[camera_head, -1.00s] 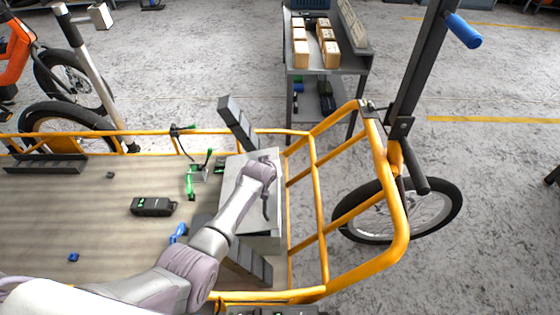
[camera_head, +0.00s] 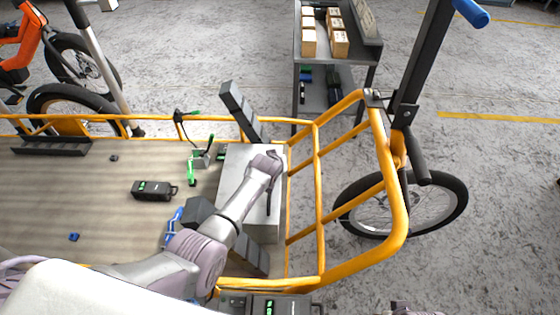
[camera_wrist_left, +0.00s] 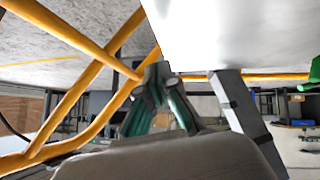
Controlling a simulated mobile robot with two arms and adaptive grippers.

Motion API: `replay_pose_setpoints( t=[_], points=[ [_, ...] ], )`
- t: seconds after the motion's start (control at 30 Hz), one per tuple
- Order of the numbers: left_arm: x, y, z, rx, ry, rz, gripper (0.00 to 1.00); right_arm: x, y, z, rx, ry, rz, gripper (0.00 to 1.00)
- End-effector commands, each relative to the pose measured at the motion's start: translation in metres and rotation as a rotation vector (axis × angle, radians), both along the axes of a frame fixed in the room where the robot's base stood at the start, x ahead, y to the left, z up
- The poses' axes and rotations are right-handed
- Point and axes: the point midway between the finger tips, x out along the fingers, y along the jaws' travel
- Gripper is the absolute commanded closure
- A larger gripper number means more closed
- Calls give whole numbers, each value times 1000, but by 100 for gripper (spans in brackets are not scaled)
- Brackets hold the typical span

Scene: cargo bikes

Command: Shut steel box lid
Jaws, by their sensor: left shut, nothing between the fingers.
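The pale grey steel box (camera_head: 236,165) stands at the right end of the cargo bed in the head view. Its top looks flat, but my arm covers part of it and I cannot tell whether the lid is fully down. My left gripper (camera_head: 268,198) is shut and empty, over the right part of the box; contact is unclear. In the left wrist view the left gripper's fingers (camera_wrist_left: 158,84) are together beside a large pale surface, likely the box (camera_wrist_left: 220,35).
A yellow rail frame (camera_head: 318,190) borders the bed on the right. A black case (camera_head: 153,190), green clamp (camera_head: 191,170) and blue clamp (camera_head: 172,222) lie left. A cart (camera_head: 322,75) with cartons stands behind.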

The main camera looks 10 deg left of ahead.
Motion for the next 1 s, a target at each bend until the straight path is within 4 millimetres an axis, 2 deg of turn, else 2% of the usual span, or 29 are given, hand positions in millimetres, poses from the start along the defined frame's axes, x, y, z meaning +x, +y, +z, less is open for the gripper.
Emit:
replay_pose_setpoints(
  t=[0.4,1.0],
  points=[
    [-8,0,7,-1,-2,0,100,0,0,-1,0,1,1,69],
    [-71,2,66,-1,-1,0,100,0,0,-1,0,0,0,69]
  ],
)
